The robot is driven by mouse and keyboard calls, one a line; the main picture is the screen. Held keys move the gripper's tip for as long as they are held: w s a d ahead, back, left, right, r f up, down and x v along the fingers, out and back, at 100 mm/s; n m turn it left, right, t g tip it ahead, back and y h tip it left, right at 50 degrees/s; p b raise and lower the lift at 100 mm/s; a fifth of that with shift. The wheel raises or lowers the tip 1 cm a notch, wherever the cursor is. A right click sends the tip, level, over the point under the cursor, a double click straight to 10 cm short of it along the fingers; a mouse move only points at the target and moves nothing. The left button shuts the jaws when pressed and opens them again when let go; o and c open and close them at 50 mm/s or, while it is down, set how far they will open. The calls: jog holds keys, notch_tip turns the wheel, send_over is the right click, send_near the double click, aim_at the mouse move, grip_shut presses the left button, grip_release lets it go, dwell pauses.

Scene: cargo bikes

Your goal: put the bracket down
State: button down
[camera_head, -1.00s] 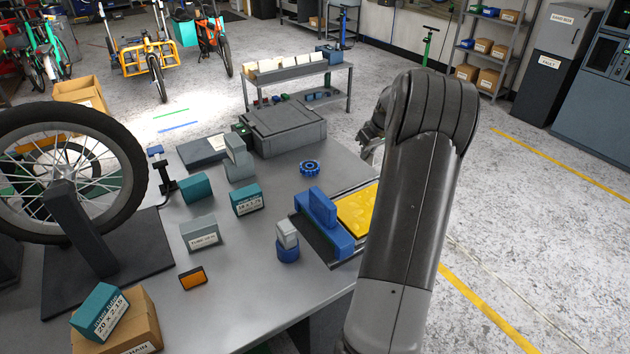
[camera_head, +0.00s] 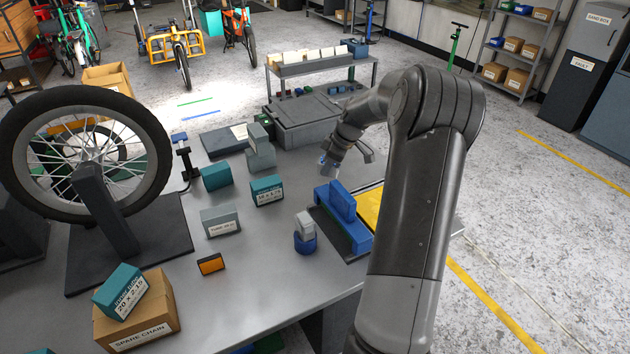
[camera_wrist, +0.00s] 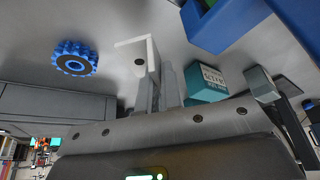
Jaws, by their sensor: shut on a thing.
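The bracket (camera_wrist: 138,52) is a pale angled plate with a dark round hole. In the wrist view it sits at the ends of my gripper's grey fingers (camera_wrist: 161,80), which are shut on it. In the head view my gripper (camera_head: 334,163) is over the far right part of the grey workbench (camera_head: 262,310), behind the blue blocks. The bracket is too small to make out clearly there. Whether it touches the bench cannot be told.
A blue toothed ring (camera_wrist: 76,58) lies near the bracket. Close by are the tall blue block (camera_head: 342,201), a yellow tray (camera_head: 370,208), a teal box (camera_head: 267,190) and a grey case (camera_head: 305,122). The bench's front middle is clear.

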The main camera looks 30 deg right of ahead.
aim_at(318, 174)
jog(key=w+a+f, duration=0.2)
jog(key=w, duration=0.1)
jog(key=shift+w+a+f, duration=0.1)
jog(key=shift+a+f, duration=0.15)
jog(key=shift+f, duration=1.95)
jog(key=shift+f, duration=0.15)
jog(key=c, duration=1.6)
grip_release()
